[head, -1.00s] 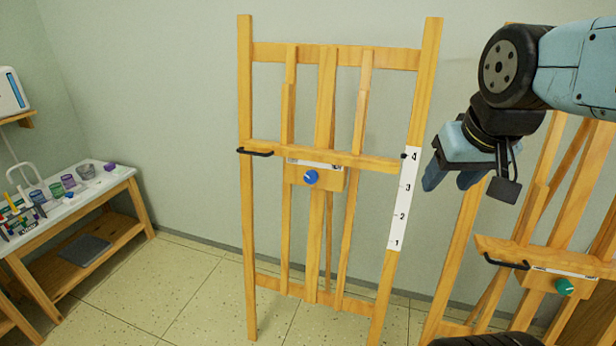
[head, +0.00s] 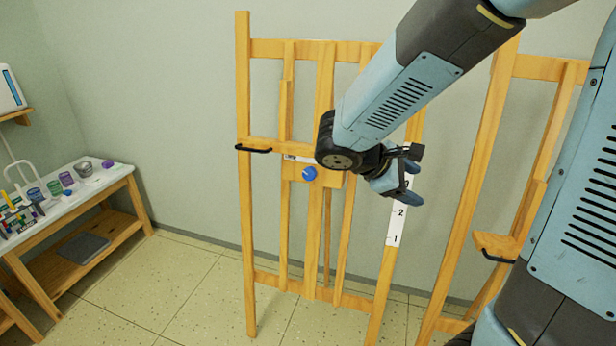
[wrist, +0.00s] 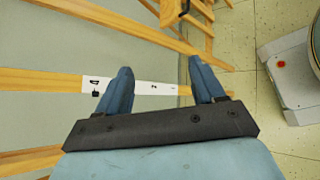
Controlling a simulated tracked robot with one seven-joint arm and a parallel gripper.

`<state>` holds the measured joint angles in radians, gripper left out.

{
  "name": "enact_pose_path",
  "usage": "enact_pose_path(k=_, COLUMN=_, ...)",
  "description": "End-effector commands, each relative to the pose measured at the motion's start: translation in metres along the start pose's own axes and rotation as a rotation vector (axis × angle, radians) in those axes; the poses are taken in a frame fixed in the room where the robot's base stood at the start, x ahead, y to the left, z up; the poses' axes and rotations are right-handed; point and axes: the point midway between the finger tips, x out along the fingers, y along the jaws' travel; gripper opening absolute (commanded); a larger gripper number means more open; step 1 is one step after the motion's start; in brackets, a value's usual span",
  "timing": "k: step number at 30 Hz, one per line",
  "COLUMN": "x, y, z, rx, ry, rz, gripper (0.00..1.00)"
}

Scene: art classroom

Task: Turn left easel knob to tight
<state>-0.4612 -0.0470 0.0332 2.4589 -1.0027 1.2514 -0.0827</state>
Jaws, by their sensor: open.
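The left easel (head: 243,220) is a wooden frame standing near the wall. Its round blue knob (head: 309,173) sits on the block at the middle of the crossbar, with a light label partly visible above it. My gripper (head: 416,183) is in front of the easel's right upright, to the right of the knob and apart from it. It is open and empty. In the wrist view its two blue fingers (wrist: 160,90) are spread, with the white number strip (wrist: 155,88) behind them. The knob is not seen in the wrist view. My arm covers the crossbar's right part.
A second easel (head: 482,180) stands at the right, partly hidden by my arm. A white-topped table (head: 105,181) with jars and art supplies is at the left. The tiled floor (head: 185,285) between table and left easel is clear.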

Motion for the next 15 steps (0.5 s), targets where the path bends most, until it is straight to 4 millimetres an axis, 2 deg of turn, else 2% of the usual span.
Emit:
enact_pose_path(k=1, x=-0.002, y=0.005, z=-0.015, rx=-0.075, ry=-0.027, rz=0.057, gripper=0.68)
enact_pose_path(k=5, x=-0.011, y=0.018, z=-0.05, rx=-0.245, ry=-0.091, rz=0.215, gripper=0.68)
enact_pose_path(k=9, x=-0.027, y=0.027, z=-0.095, rx=-0.418, ry=-0.149, rz=0.399, gripper=0.68)
enact_pose_path(k=15, x=-0.06, y=0.026, z=-0.168, rx=-0.643, ry=-0.208, rz=0.679, gripper=0.68)
